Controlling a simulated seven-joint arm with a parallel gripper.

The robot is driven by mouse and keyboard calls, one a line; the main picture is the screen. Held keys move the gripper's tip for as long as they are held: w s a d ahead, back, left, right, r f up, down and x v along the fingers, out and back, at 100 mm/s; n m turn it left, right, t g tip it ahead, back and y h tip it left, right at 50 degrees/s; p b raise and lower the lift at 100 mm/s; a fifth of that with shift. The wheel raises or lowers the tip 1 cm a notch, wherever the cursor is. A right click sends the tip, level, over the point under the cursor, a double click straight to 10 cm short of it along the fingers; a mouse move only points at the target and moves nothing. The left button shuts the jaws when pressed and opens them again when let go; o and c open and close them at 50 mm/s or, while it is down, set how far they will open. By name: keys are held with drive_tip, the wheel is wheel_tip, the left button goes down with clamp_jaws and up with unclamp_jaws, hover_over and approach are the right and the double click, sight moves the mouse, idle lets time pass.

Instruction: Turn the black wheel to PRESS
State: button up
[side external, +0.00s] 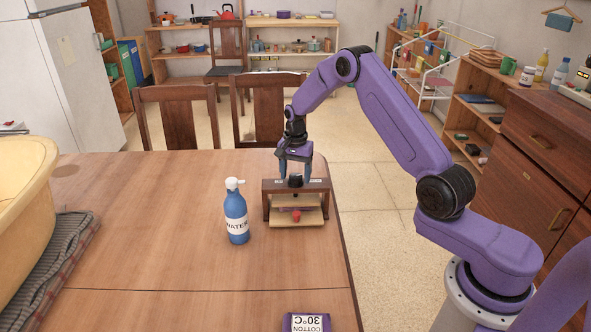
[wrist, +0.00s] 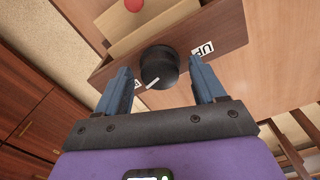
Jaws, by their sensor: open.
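The black wheel (side external: 296,181) sits on top of a small dark wooden frame (side external: 268,205) near the table's right edge. In the wrist view the wheel (wrist: 158,66) lies between the two fingers of my gripper (wrist: 159,64), with a visible gap on each side. My gripper (side external: 295,175) points down at the wheel and is open. A white line on the wheel points to the lower left in the wrist view, toward a label (wrist: 137,84) partly hidden by the left finger. A label reading UP (wrist: 203,48) is on the right, beyond the right finger.
A COTTON 30°C package (side external: 306,322) lies at the near table edge. A yellow basin (side external: 22,190) stands far left. The table (side external: 150,230) between is clear.

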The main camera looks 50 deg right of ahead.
sight(295, 176)
wheel_tip(295, 176, up, 17)
drive_tip(key=shift+r, duration=0.2)
idle(0.4)
drive_tip(key=s+a+r+n, duration=0.3)
drive_tip(key=s+a+n, duration=0.9)
drive_tip(key=s+a, duration=0.5)
drive_tip(key=s+f+n, duration=0.2)
drive_tip(key=s+n, duration=0.4)
drive_tip(key=s, duration=0.6)
drive_tip(key=s+d+f+n, duration=0.1)
drive_tip(key=s+n, duration=0.6)
drive_tip(key=s, duration=0.5)
drive_tip(key=shift+d+f, duration=0.3)
drive_tip(key=shift+f, duration=0.05)
